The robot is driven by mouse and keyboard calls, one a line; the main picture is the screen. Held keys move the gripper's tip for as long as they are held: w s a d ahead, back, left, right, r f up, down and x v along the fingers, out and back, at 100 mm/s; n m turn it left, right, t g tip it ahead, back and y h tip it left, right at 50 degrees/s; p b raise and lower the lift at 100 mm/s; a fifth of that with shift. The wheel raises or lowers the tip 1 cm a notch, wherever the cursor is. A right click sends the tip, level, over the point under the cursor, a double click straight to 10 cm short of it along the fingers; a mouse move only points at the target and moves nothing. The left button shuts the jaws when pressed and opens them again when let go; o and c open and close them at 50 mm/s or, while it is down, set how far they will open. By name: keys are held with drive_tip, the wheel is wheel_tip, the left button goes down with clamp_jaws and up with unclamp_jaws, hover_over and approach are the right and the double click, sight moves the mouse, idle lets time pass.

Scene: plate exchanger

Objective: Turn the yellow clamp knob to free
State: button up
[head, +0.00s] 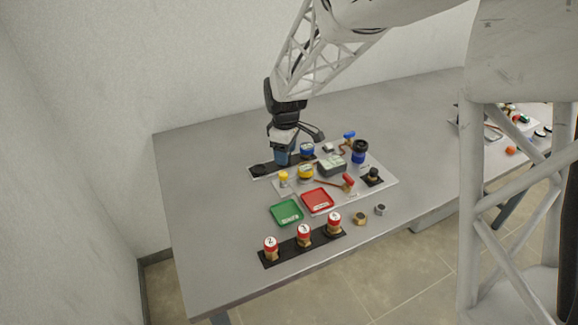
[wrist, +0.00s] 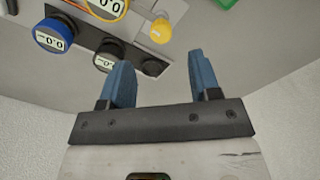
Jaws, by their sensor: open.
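The small yellow knob (head: 283,177) stands at the left of the pale panel on the table. In the wrist view the yellow knob (wrist: 160,29) is beyond the fingertips, near the top middle. My gripper (head: 282,160) points down above the black strip behind the knob and is apart from it. In the wrist view its two blue fingers (wrist: 159,62) are spread with nothing held between them. The knob's turned position is too small to read.
A yellow-ringed gauge (head: 306,171) is right of the knob, and a blue gauge (head: 307,149) is behind it. A green tray (head: 286,212), a red tray (head: 317,201) and red-topped numbered pieces (head: 304,234) stand in front. The table's left side is clear.

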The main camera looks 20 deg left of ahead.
sight(283, 173)
drive_tip(key=shift+a+f, duration=0.25)
drive_tip(key=shift+a, duration=0.15)
drive_tip(key=shift+f, duration=0.15)
drive_tip(key=shift+f, duration=3.8)
drive_tip(key=c, duration=0.9)
